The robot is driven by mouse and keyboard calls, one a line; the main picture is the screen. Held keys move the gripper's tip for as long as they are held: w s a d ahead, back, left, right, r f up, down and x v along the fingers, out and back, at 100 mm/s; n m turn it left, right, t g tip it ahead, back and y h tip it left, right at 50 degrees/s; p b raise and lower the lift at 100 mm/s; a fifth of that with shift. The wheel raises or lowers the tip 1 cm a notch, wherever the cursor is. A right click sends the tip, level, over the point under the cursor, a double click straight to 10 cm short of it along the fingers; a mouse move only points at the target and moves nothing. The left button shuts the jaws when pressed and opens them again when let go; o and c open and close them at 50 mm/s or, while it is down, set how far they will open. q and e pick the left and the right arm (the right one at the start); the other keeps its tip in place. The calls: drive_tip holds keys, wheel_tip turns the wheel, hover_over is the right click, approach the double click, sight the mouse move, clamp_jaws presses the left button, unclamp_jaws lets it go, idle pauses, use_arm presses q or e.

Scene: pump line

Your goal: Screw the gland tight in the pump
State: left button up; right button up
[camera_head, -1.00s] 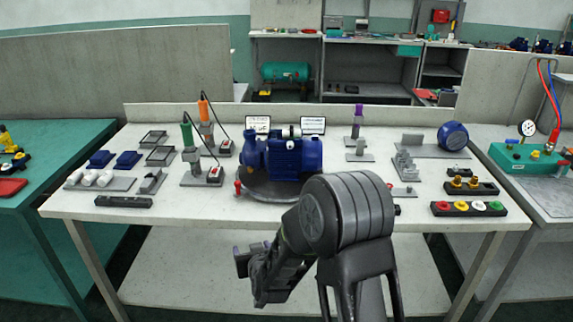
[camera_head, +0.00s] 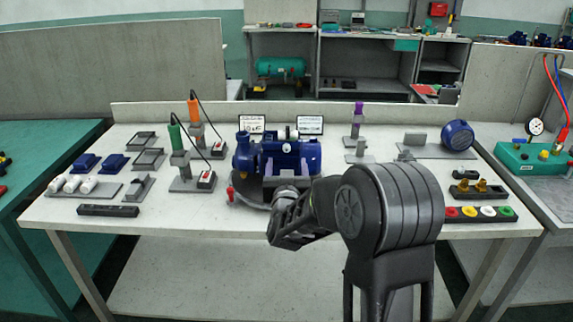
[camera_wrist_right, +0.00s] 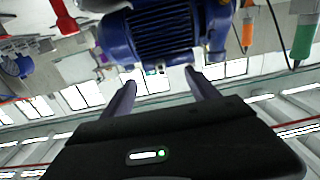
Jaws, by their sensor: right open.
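I cannot make out the gland on the pump; my right arm hides part of the pump's front. My right gripper (camera_head: 289,184) is at the near side of the pump. In the right wrist view its two fingers (camera_wrist_right: 160,82) are apart with nothing between them, pointing toward the pump's motor. Whether they touch it I cannot tell. My left gripper is not in view.
Green and orange-handled tools (camera_head: 176,140) stand in holders left of the pump. A purple-handled tool (camera_head: 357,115) stands behind right. Brass fittings (camera_head: 480,187) and a row of coloured caps (camera_head: 488,211) are at the right.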

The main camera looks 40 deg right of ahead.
sight(287, 150)
drive_tip(key=shift+s+a, duration=0.1)
idle(0.3)
drive_tip(key=shift+b+x, duration=0.45)
drive_tip(key=shift+x, duration=2.1)
drive_tip(key=shift+b, duration=0.35)
drive_tip(key=shift+x, duration=0.95)
drive_tip(key=shift+b, duration=0.35)
